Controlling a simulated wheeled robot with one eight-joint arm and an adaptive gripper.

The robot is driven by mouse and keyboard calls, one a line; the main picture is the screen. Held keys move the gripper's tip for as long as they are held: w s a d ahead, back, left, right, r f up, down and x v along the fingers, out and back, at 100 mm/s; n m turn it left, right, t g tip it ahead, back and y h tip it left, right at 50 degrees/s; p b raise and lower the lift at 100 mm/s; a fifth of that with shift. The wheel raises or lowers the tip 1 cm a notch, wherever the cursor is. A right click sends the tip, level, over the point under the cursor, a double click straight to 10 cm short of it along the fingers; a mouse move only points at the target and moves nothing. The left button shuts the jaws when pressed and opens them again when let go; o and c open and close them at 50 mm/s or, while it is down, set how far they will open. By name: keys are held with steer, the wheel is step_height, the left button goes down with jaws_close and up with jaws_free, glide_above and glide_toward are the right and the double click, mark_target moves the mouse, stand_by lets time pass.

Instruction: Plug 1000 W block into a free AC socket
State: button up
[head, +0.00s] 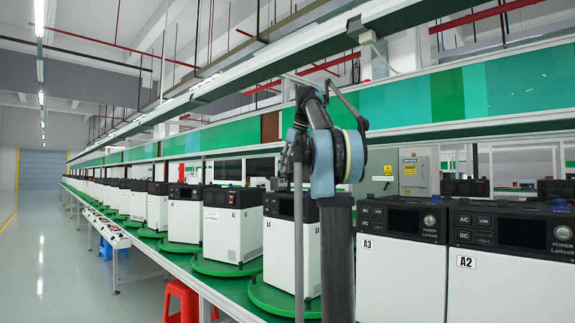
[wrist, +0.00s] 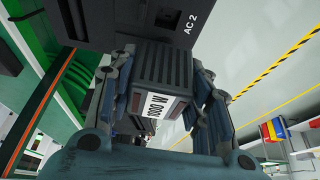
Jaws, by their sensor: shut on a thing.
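In the wrist view, my gripper (wrist: 165,72) is shut on the 1000 W block (wrist: 160,68), a dark grey ribbed block with a white label. The fingers press on its two sides. The block's far end is close to a dark panel (wrist: 110,20) marked "AC 2"; I cannot tell whether it touches. A socket (wrist: 168,18) shows partly on that panel, beyond the block. In the head view, my arm reaches among the white, black-topped power units (head: 233,232); the block cannot be made out there.
Power units marked A3 (head: 400,270) and A2 (head: 510,280) stand close at the right. Green turntables (head: 270,295) carry units along the line. A red stool (head: 181,300) stands below the line's edge. The grey aisle floor (head: 60,250) at left is clear.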

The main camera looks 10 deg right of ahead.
mark_target(292, 175)
steer(key=shift+s+f, duration=0.1)
steer(key=shift+f, duration=2.3)
steer(key=shift+s+d+f, duration=0.1)
steer(key=shift+f, duration=0.85)
steer(key=o, duration=1.6)
steer(key=shift+c, duration=0.2)
steer(key=v, duration=1)
steer(key=shift+r, duration=0.3)
steer(key=shift+s+d+r, duration=0.15)
steer(key=shift+s+r, duration=0.05)
steer(key=shift+r, duration=0.4)
